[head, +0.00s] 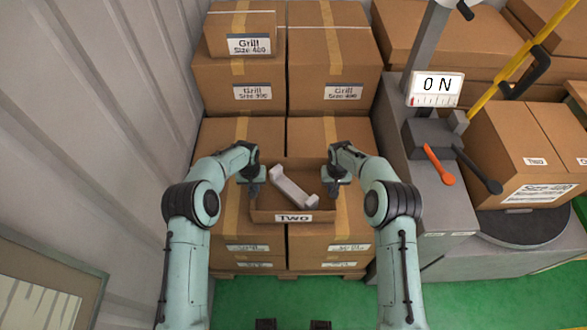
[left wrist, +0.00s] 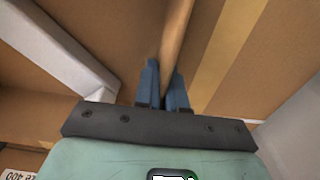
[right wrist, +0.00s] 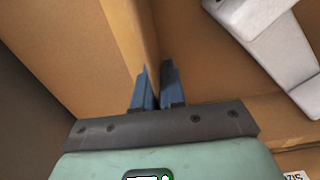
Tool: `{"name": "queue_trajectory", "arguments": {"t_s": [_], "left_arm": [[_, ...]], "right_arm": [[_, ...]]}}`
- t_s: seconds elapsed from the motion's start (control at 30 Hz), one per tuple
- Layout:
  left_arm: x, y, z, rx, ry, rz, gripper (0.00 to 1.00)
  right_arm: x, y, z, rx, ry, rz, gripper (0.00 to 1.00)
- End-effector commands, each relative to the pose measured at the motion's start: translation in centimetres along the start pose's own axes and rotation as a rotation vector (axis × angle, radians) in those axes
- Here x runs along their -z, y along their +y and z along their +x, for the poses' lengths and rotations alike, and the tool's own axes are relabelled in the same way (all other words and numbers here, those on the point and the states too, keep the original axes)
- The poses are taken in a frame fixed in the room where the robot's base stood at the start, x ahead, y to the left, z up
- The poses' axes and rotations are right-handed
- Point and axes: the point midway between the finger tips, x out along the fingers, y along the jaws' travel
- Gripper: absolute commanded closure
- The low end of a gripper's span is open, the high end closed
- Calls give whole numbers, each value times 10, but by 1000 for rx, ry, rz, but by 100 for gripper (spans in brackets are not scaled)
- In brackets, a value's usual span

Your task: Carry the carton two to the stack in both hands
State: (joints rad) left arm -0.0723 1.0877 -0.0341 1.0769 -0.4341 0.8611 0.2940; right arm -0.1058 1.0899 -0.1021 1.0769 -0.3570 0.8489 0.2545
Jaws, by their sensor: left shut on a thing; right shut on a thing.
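The open carton labelled TWO (head: 262,216) is in the middle of the head view, in front of and over the lower boxes of the stack (head: 230,240). A light grey bracket-shaped part (head: 292,190) lies slanted inside it. My left gripper (head: 254,188) is shut on the carton's left wall, which shows between the blue fingers in the left wrist view (left wrist: 178,45). My right gripper (head: 331,186) is shut on its right wall, seen in the right wrist view (right wrist: 146,40). Whether the carton's underside touches the boxes below is hidden.
Taller boxes marked Grill (head: 252,92) stand behind. A corrugated wall (head: 90,110) is at left. Green floor (head: 300,295) shows in front.

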Motion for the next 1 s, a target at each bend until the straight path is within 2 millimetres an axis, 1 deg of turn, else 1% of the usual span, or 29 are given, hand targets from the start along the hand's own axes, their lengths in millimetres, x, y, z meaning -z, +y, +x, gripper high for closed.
{"name": "queue_trajectory", "arguments": {"t_s": [0.03,0.07,0.1,0.57,0.67,0.77,0.87,1.0], "left_arm": [[0,2,2,-3,-1,1,87],[0,2,2,-3,0,1,77],[0,2,2,-3,0,1,65],[0,0,1,-1,0,0,65],[0,0,-2,0,1,0,65],[0,0,-14,-1,2,0,65],[1,0,-33,-1,4,0,65],[1,0,-65,-1,4,0,65]], "right_arm": [[0,-2,2,3,1,-1,87],[0,-2,2,3,1,-1,77],[0,-2,1,3,1,-1,65],[0,0,2,0,0,0,65],[0,0,2,0,0,0,65],[0,0,1,0,0,0,65],[0,0,1,0,0,0,65],[0,0,1,0,0,0,65]]}}
